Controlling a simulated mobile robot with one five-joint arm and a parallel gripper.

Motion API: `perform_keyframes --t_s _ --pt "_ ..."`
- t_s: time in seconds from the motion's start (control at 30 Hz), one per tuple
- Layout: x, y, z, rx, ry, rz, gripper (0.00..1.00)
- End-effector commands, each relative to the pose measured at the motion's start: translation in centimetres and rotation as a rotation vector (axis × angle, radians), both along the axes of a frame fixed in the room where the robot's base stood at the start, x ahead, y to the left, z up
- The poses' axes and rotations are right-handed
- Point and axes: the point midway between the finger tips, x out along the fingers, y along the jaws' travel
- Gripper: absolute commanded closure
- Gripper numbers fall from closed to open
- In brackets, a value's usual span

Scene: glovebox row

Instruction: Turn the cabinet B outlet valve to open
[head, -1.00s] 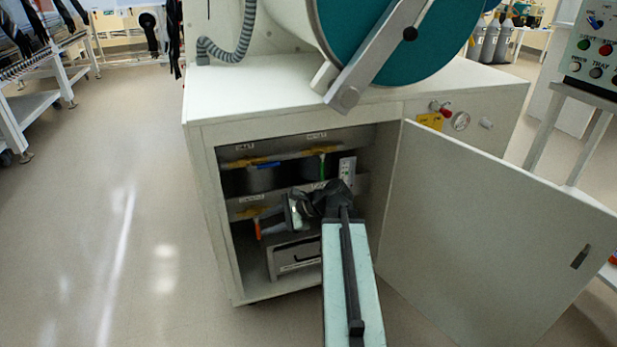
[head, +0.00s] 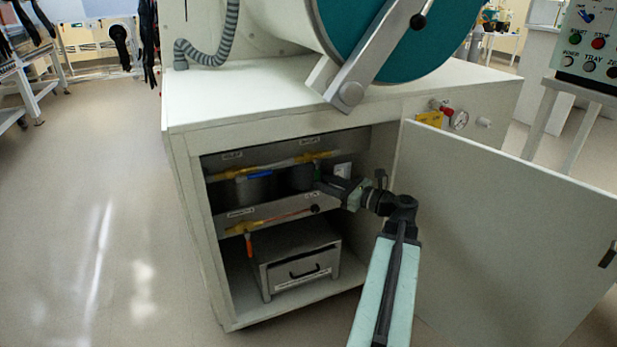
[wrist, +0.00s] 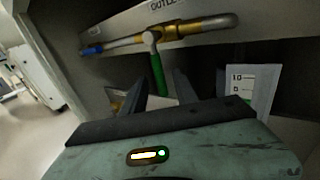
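The outlet valve with a green handle (wrist: 158,75) hangs down from a brass-coloured pipe (wrist: 200,27) in the wrist view, under a partly cut-off label starting "OUTLE" (wrist: 165,4). The handle points down, across the pipe. In the head view the green handle (head: 316,173) is small, at the right of the upper pipe inside the cabinet. My gripper (wrist: 157,88) is open, its two dark fingers on either side of the handle's lower part in the picture. I cannot tell whether they touch it. In the head view my gripper (head: 324,187) reaches in from the right.
A blue handle (head: 260,175) lies along the upper pipe to the left. An orange handle (head: 248,245) hangs from the lower pipe. A metal drawer box (head: 300,265) stands on the cabinet floor. The open door (head: 500,220) closes off the right. A white scale card (wrist: 250,88) is right of my gripper.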

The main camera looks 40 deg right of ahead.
Motion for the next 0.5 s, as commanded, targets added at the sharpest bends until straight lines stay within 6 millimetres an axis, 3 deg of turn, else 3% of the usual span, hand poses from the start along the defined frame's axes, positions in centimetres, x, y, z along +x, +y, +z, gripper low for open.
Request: perform_keyframes --t_s 0.23,0.5 --pt "4.5 0.8 0.0 -0.001 0.001 0.0 0.65" --pt "5.8 1.1 0.0 -0.001 0.001 -0.002 0.65"
